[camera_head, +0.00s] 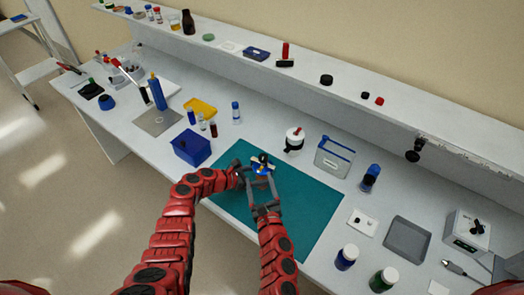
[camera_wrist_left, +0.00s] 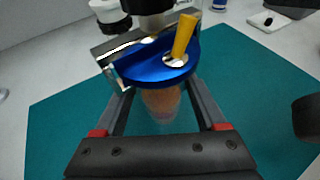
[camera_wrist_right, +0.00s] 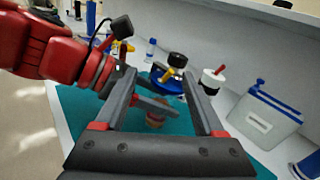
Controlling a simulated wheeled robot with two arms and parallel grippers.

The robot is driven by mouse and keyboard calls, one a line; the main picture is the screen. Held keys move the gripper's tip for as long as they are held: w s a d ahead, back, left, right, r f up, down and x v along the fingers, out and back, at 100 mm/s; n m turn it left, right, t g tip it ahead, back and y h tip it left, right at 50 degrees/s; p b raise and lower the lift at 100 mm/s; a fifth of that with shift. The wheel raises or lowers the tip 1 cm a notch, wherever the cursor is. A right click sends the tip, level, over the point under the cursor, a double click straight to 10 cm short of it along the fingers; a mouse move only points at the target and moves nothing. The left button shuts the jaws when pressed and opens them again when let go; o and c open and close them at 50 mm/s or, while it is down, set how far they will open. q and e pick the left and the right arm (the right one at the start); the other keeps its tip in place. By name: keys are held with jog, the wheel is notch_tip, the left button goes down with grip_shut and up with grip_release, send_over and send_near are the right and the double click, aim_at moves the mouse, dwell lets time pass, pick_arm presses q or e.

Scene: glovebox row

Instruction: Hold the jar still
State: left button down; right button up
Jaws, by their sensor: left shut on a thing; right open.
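The jar (camera_wrist_left: 160,103) has a blue lid (camera_wrist_left: 158,64) with a yellow handle-like piece and a black part at its top; its lower body looks orange-brown. It stands over the teal mat (camera_head: 304,228); I cannot tell whether its base touches it. My left gripper (camera_wrist_left: 157,92) is shut around the body below the lid; the lid hides its fingertips. The jar also shows in the right wrist view (camera_wrist_right: 155,119). My right gripper (camera_wrist_right: 157,77) is open and empty, on the near side of the jar, its fingers pointing towards it.
A white jar with a black band (camera_head: 294,140) and a clear blue-edged bin (camera_head: 333,158) stand behind the mat. A blue box (camera_head: 191,147) is at its left. The mat's right part is clear.

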aim_at(263, 154)
jog(key=w+m, duration=0.1)
jog(key=w, duration=0.3)
jog(key=w+m+h, duration=0.1)
jog(key=w, duration=0.3)
jog(key=w+m, duration=0.1)
jog(key=w, duration=0.3)
jog(key=shift+w+d+r+h, duration=0.1)
jog(key=shift+w+d+h, duration=0.2)
jog(key=shift+w+d, duration=0.1)
grip_shut()
